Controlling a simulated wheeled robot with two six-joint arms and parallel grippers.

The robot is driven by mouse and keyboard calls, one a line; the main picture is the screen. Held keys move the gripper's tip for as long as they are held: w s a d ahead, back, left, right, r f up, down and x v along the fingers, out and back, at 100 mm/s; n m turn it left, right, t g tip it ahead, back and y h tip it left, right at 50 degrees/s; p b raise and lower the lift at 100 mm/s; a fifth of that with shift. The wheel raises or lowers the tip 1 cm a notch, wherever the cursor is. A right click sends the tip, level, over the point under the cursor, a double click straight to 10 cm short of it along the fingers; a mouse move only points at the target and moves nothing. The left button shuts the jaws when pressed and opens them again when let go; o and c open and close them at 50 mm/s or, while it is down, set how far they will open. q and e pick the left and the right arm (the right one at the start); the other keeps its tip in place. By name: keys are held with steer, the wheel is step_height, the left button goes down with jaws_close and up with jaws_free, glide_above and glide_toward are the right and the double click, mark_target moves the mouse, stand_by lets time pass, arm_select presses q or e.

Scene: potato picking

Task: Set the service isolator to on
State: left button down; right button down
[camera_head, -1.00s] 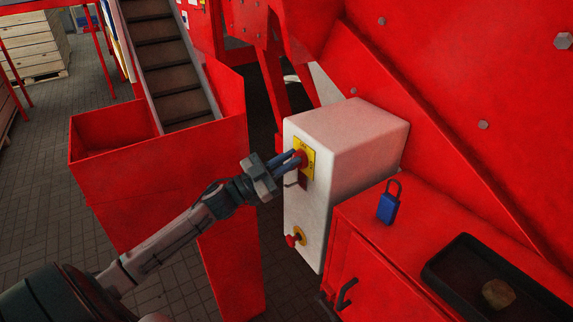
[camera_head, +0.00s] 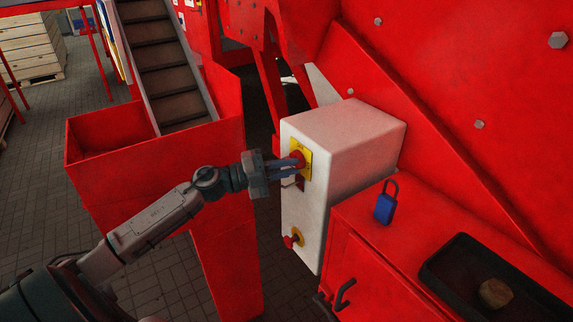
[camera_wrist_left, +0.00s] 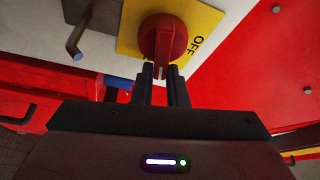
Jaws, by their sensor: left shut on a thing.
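The service isolator is a red rotary knob (camera_head: 297,158) on a yellow plate (camera_head: 308,160), on the front of a white box (camera_head: 303,215). In the left wrist view, the knob (camera_wrist_left: 163,38) sits on the yellow plate (camera_wrist_left: 209,20) near the printed word OFF. My left gripper (camera_head: 290,165) reaches the knob from the left, with its fingers closed on the knob's grip bar. In the left wrist view, the fingers (camera_wrist_left: 164,72) meet the knob's near end, and the exact contact is partly hidden. My right gripper is not in view.
A bent metal rod (camera_wrist_left: 77,42) is beside the plate. A red button (camera_head: 289,241) on yellow is lower on the box. A blue padlock (camera_head: 385,207) stands on the red cabinet (camera_head: 345,225), near a black tray (camera_head: 440,270) holding a potato (camera_head: 495,293).

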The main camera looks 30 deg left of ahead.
arm_select(q)
steer(key=m, duration=0.1)
steer(key=m+g, duration=0.1)
steer(key=m, duration=0.1)
steer(key=shift+f+y, duration=0.2)
steer(key=shift+y, duration=0.1)
steer(key=shift+p, duration=0.3)
steer(key=c, duration=1.5)
jaws_free()
steer(key=shift+o, duration=0.3)
steer(key=shift+w, duration=0.15)
